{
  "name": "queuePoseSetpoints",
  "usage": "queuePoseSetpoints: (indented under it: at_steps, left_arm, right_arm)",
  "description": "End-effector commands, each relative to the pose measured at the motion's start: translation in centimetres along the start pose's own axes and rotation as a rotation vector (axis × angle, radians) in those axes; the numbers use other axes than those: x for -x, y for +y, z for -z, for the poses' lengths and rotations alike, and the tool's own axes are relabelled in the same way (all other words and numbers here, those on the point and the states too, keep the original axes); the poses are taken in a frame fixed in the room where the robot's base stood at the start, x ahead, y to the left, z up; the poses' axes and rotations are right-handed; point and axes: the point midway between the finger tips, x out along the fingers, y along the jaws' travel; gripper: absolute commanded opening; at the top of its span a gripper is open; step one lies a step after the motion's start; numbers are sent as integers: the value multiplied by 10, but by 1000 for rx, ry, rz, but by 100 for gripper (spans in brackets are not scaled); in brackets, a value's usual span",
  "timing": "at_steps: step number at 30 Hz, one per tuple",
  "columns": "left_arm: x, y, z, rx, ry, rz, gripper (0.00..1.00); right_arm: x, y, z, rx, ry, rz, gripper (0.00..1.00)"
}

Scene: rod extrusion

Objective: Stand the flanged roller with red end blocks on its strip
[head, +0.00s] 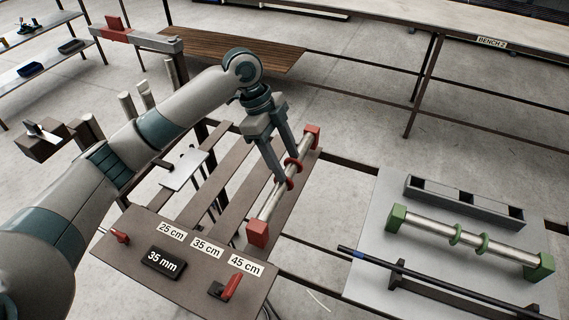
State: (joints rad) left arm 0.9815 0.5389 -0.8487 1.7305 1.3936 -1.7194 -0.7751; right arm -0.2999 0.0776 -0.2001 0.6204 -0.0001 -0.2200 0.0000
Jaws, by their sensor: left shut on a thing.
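The flanged roller with red end blocks (268,207) is a silver rod with a red block at each end and red flanges near its middle. My left gripper (286,172) reaches down from above and is shut on the rod near the flanges. The roller lies lengthwise over the rightmost brown strip (288,212), the one in line with the 45 cm label (245,265). I cannot tell whether its blocks touch the strip or hang just above it. My right gripper is not in view.
A grey panel (372,232) at right carries a roller with green end blocks (470,240), a dark slotted tray (463,203) and a black rod (440,285) on supports. Red handles (232,287) and a 35 mm display (163,262) sit on the front plate. Bench 2 (450,30) stands behind.

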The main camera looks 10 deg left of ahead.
Motion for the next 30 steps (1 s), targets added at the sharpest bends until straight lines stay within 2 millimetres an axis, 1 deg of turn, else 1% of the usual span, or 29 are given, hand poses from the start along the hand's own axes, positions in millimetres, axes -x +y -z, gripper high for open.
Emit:
queuePoseSetpoints:
  at_steps: [1,7,20,21,22,23,30]
  left_arm:
    - [-3,0,-1,1,2,1,0]
    - [-20,0,-8,0,1,2,0]
    - [-24,0,-10,-1,1,2,0]
    - [-25,0,-11,0,-1,0,64]
    - [-25,0,-11,0,-1,0,71]
    - [-25,0,-11,0,-1,0,73]
    - [-25,0,-10,0,0,0,73]
  right_arm:
    - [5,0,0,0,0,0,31]
    - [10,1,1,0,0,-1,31]
    - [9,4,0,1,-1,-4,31]
    - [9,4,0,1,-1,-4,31]
    - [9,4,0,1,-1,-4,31]
    - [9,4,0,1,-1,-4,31]
    - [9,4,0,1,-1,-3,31]
